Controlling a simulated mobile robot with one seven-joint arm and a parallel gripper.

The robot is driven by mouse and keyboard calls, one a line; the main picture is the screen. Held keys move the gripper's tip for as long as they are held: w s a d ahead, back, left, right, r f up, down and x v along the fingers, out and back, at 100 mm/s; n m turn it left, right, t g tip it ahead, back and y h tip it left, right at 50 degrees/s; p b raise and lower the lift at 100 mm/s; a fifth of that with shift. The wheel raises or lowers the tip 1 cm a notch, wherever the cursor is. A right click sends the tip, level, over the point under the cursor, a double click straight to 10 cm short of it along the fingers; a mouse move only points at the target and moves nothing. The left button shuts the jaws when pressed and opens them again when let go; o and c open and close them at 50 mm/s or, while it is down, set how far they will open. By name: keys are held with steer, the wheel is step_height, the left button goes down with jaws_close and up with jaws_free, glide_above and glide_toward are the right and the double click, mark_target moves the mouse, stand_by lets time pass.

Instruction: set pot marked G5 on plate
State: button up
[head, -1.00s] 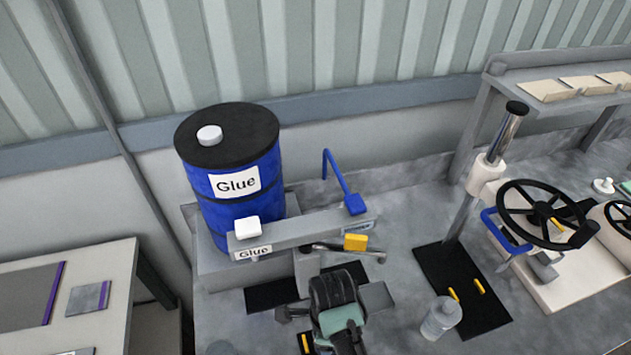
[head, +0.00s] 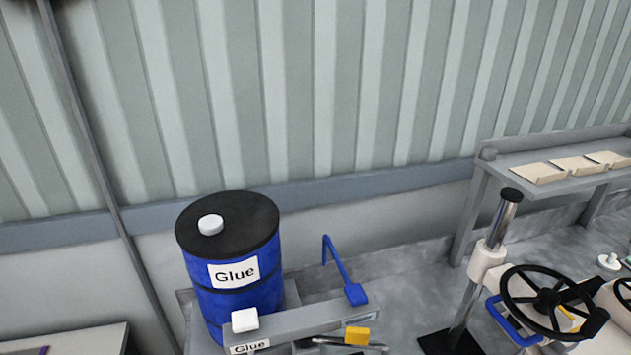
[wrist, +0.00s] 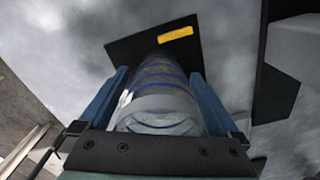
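A clear greyish pot with dark blue bands (wrist: 160,92) is between the two blue fingers of my gripper (wrist: 160,95) in the wrist view. The fingers lie against both its sides, so the gripper looks shut on it. A pale label shows at the pot's left edge, but no marking is readable. A black plate (wrist: 130,48) with a yellow strip lies beyond the pot; I cannot tell whether the pot touches it. Part of a black plate (head: 448,342) also shows at the column's foot in the head view. My gripper is out of the head view.
A blue glue drum (head: 232,275) stands at left with a grey glue arm (head: 290,325) and a blue lever (head: 345,275). A column with a black handwheel (head: 548,300) stands at right. A grey shelf (head: 500,170) stands behind. Dark parts (wrist: 275,95) lie close to the gripper's right.

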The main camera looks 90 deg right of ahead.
step_height(320, 180, up, 12)
steer(key=shift+r+b, duration=0.2)
steer(key=shift+b, duration=0.15)
stand_by(0.4)
stand_by(0.5)
